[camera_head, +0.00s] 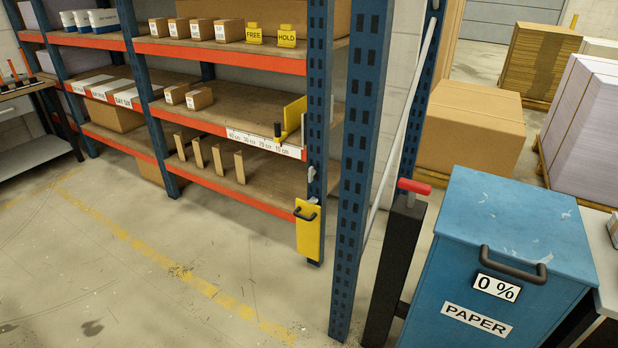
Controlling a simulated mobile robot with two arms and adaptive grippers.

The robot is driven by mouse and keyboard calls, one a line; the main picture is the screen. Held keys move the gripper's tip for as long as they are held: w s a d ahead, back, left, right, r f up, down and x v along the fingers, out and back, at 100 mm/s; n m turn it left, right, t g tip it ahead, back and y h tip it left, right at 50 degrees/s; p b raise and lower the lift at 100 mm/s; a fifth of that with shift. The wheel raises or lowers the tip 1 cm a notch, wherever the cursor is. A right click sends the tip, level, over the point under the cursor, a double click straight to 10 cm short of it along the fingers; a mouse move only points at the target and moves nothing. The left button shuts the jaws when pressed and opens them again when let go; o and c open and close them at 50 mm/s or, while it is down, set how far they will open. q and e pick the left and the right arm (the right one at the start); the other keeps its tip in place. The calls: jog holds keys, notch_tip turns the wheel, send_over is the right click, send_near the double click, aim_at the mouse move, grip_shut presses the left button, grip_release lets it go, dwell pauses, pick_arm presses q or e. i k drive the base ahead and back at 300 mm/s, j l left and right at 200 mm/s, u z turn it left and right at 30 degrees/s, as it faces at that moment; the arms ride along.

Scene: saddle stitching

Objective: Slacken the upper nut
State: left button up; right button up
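No nut can be made out in the head view. Neither of my grippers is in view. A black post (391,268) stands at the lower right, with a red handle (414,186) on a short grey pin at its top. On the middle shelf, a yellow upright piece (294,113) stands near a small black-knobbed part (278,131), above a strip of centimetre labels (262,142). These are too small to show any nut.
A blue-framed shelf rack (357,150) holds boxes and yellow FREE (254,34) and HOLD (287,37) tags. A yellow plate (309,236) hangs at its end. A blue PAPER bin (500,250) stands right. The floor (130,270) at left is clear.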

aim_at(312, 172)
jog(key=i+j+z, duration=0.1)
jog(key=i+j, duration=0.4)
jog(key=i+j+z, duration=0.1)
jog(key=i+j, duration=0.4)
jog(key=j, duration=0.1)
